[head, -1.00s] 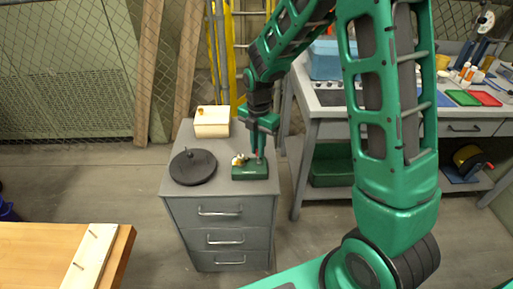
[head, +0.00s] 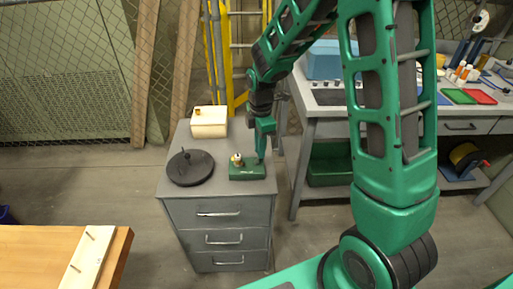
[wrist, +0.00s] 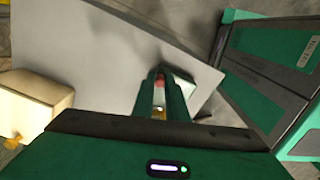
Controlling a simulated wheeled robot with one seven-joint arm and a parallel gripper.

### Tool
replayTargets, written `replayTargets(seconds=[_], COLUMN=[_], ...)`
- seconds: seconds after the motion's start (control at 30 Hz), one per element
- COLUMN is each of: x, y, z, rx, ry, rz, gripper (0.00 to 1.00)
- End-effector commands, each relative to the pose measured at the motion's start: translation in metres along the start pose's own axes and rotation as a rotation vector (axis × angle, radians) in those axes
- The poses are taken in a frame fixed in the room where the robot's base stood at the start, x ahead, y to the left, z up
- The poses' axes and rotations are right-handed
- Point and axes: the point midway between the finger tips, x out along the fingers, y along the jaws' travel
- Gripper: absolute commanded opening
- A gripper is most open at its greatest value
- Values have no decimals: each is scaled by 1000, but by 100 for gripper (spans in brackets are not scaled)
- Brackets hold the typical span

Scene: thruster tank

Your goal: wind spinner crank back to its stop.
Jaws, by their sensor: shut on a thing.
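The spinner is a small green box (head: 247,173) on top of the grey drawer cabinet, with a pale and brass-coloured fitting (head: 237,160) on its left part. My gripper (head: 260,158) points down over the box's right end. It is shut on the crank handle; a bit of red (wrist: 159,82) shows between the fingers in the wrist view. My gripper (wrist: 160,92) hides most of the crank and box there, so the crank's angle and its stop cannot be made out.
A black round disc (head: 190,167) with an upright peg lies left of the box. A cream box (head: 209,122) with a brass cap stands behind, also in the wrist view (wrist: 32,100). A grey workbench (head: 300,104) stands to the right, a wooden table (head: 40,250) at front left.

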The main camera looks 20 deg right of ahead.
Motion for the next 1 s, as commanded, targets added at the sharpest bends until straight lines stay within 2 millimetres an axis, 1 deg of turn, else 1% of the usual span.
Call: replayTargets(seconds=[0.5, 1.0], x=[-2, -1], y=[-11, -25], z=[8, 8], rx=[489, 962], ry=[1, 3], rz=[5, 4], gripper=[0, 0])
